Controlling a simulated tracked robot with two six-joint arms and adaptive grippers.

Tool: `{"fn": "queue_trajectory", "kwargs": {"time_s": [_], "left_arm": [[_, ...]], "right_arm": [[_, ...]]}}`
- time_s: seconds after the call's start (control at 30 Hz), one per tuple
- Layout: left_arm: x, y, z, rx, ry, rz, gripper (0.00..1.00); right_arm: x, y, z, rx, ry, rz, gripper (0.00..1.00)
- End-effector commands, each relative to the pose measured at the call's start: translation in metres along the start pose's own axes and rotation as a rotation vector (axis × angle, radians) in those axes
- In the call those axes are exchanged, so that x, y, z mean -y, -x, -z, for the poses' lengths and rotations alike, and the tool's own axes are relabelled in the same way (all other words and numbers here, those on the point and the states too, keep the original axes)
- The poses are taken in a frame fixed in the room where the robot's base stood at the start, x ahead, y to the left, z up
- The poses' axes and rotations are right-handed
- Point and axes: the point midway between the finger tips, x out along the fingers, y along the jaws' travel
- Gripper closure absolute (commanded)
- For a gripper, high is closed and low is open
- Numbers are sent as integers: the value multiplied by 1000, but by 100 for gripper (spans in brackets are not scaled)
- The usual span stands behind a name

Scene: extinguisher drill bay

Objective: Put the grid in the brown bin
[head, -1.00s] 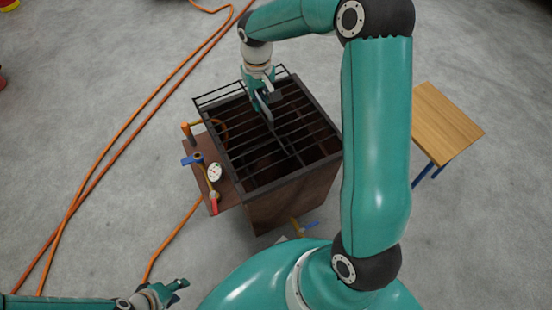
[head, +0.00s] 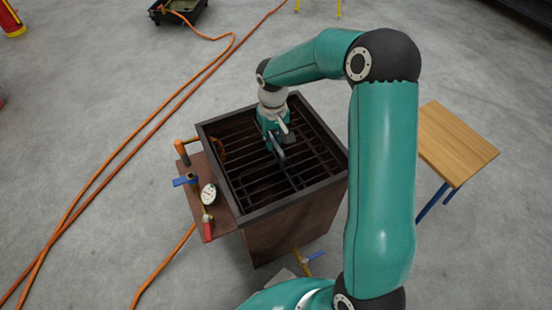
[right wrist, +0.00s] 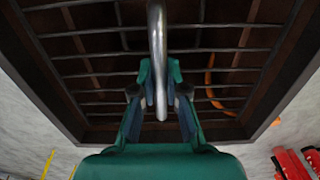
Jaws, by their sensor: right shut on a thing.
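The grid (head: 308,152) is a dark metal grate of several bars. In the head view it lies level within the brown bin's rim (head: 295,200), inside the opening. I cannot tell whether it rests on anything. My right gripper (head: 280,155) is over the grid's middle, pointing down, shut on its handle. In the right wrist view the fingers (right wrist: 160,95) close around the grey handle (right wrist: 156,40), with the grid's bars (right wrist: 215,50) behind and the bin's dark walls around them. The bin's floor is mostly hidden. My left gripper is out of view.
A side shelf with a gauge (head: 208,194) and valves is on the bin's left. Orange hoses (head: 135,135) run over the floor at left. A wooden-topped table (head: 455,145) stands at right. A black tray (head: 180,12) is at the back.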

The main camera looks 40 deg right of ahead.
Motion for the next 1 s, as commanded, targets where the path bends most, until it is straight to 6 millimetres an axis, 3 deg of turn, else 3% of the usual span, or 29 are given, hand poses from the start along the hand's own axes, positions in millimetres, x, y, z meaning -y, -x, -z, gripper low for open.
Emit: {"fn": "queue_trajectory", "kwargs": {"time_s": [0.1,0.43,0.7,1.0], "left_arm": [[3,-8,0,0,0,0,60],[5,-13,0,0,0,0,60],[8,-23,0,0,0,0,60],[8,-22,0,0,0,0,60]], "right_arm": [[-1,-22,0,-2,-1,-1,100],[-1,-42,1,-3,-2,-1,100],[-1,-75,1,-3,-2,0,100],[-1,-77,1,-4,-2,-1,100]]}}
